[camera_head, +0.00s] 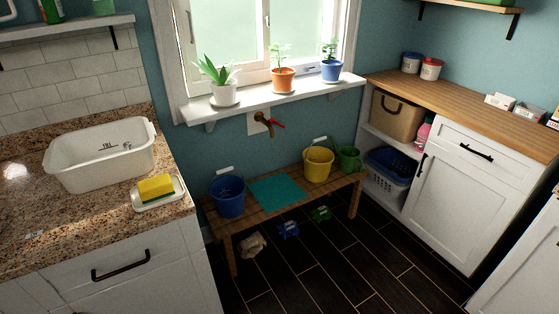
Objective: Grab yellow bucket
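The yellow bucket (318,165) stands upright on a low wooden bench (285,209) under the window. Its handle with a pale grip is raised above the rim. A green watering can or pitcher (348,159) stands close to its right. A blue bucket (228,195) stands at the bench's left end, and a flat teal cloth or mat (275,189) lies between the two buckets. Neither of my grippers shows in the head view, so their states are hidden.
A granite counter (60,225) with a white basin (102,155) and yellow sponge (156,188) is at left. White cabinets (458,195) with a wooden top stand at right. A window sill (275,99) with potted plants overhangs the bench.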

